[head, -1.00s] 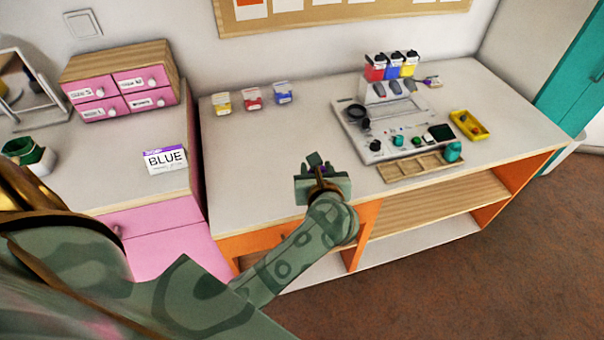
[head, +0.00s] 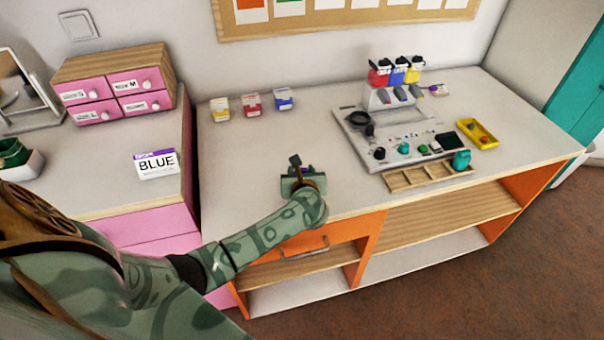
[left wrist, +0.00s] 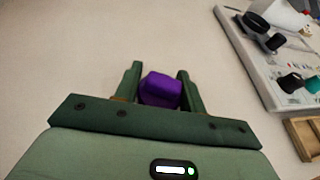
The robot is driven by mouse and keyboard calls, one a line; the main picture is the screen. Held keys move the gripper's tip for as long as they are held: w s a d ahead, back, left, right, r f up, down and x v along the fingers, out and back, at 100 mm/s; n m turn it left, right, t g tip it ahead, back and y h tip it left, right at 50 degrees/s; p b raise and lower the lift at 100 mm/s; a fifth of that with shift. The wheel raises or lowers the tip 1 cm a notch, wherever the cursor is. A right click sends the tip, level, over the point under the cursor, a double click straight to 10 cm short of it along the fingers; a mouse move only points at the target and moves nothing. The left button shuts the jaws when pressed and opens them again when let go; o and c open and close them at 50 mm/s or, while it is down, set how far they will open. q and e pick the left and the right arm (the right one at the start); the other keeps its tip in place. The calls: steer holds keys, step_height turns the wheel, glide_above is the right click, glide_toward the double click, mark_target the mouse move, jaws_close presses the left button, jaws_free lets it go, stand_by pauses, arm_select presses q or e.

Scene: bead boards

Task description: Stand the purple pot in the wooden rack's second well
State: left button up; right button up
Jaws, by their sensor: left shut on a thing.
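My left gripper (head: 299,172) is over the left part of the white table. In the left wrist view the purple pot (left wrist: 160,90) sits between the two fingers of my left gripper (left wrist: 160,86), which is shut on it. In the head view the gripper mostly hides the pot. The wooden rack (head: 410,179) lies to the right, near the table's front edge; its corner also shows in the left wrist view (left wrist: 300,137). A teal pot (head: 461,160) stands at the rack's right end. The wells to its left look empty. My right gripper is not in view.
Behind the rack is a grey board (head: 352,126) with several small pots and knobs. A yellow tray (head: 478,134) lies to its right. Three small labelled tubs (head: 251,104) stand at the back left. The table between gripper and rack is clear.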

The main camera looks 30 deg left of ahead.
arm_select(q)
steer(key=shift+r, duration=0.1)
steer(key=o, duration=0.7)
steer(key=shift+f, duration=0.2)
steer(key=shift+c, duration=0.2)
steer(key=o, duration=0.3)
steer(key=shift+o, duration=0.2)
steer(key=shift+r, duration=0.1)
steer(key=shift+s+r, duration=0.1)
steer(key=shift+r, duration=0.1)
steer(key=p+v, duration=0.3)
steer(key=v, duration=0.9)
steer(key=shift+f, duration=0.15)
